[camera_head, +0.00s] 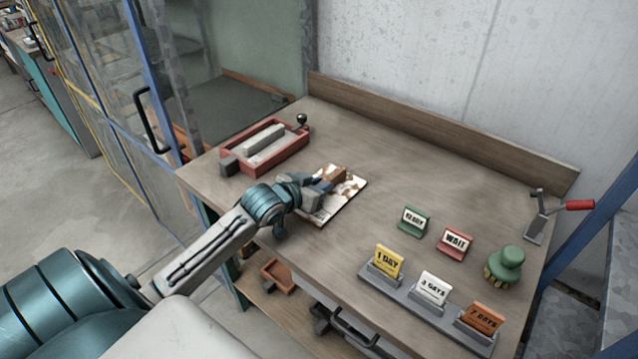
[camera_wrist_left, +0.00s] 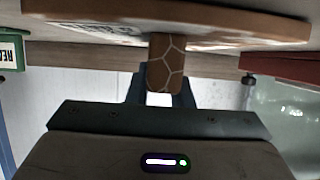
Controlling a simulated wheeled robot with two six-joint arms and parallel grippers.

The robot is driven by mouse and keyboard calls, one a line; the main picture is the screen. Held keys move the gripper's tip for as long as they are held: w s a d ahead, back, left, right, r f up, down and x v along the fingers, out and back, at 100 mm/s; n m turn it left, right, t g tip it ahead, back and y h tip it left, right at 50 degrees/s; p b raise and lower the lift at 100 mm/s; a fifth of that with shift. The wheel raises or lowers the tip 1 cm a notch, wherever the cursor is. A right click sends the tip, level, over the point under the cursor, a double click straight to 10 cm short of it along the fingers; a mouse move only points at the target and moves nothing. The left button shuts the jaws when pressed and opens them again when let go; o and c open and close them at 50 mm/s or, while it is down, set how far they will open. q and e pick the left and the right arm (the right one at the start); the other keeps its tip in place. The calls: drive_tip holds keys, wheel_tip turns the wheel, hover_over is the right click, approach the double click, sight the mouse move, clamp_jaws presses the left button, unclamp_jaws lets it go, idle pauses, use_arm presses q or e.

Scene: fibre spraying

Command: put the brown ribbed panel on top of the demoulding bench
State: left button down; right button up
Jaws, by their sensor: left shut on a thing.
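The brown ribbed panel (camera_head: 350,187) is a flat slab with brown and whitish patches on its top, at the bench's front edge in the head view. In the left wrist view its brown edge (camera_wrist_left: 225,30) spans the top, with a brown block with pale lines (camera_wrist_left: 167,68) standing on it. My left gripper (camera_head: 321,184) is shut on that block. The panel is over or on the wooden bench top (camera_head: 400,150); I cannot tell whether it touches. My right gripper is out of view.
A red mould frame (camera_head: 290,152) with a grey bar stands at the left. READY and WAIT signs, a rack (camera_head: 425,306) of day cards, a green-handled brush (camera_head: 505,264) and a red-handled clamp (camera_head: 545,213) are at the right. The bench's back middle is clear.

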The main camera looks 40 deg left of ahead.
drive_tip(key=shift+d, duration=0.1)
use_arm(q)
drive_tip(key=c, duration=1.3)
unclamp_jaws()
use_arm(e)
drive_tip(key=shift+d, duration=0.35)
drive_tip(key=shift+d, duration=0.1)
use_arm(q)
drive_tip(key=shift+s+r, duration=0.1)
drive_tip(key=shift+s, duration=0.3)
drive_tip(key=p+v, duration=0.1)
drive_tip(key=v, duration=0.8)
drive_tip(key=shift+s+a+r, duration=0.1)
drive_tip(key=shift+s+r, duration=0.05)
drive_tip(key=shift+r, duration=0.05)
drive_tip(key=shift+p+v, duration=0.3)
drive_tip(key=shift+v, duration=0.55)
drive_tip(key=shift+s, duration=0.15)
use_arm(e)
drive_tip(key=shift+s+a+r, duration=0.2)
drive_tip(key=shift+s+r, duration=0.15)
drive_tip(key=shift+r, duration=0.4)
